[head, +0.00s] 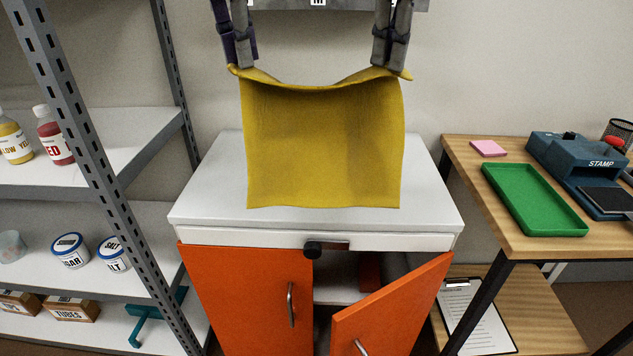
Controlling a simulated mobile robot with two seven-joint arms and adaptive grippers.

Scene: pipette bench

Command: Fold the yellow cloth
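The yellow cloth (323,145) hangs upright and spread out in the middle of the head view, its top edge sagging a little between my two grippers. My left gripper (240,66) is shut on the cloth's top left corner. My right gripper (391,66) is shut on its top right corner. The cloth's lower edge is in front of or on the white cabinet top (205,195); I cannot tell whether it touches.
The cabinet's right orange door (392,310) stands open; the left door (245,300) is shut. A metal shelf (100,140) with bottles and jars stands left. A wooden table (470,155) with a green tray (573,228) and a stamp machine (570,150) stands right.

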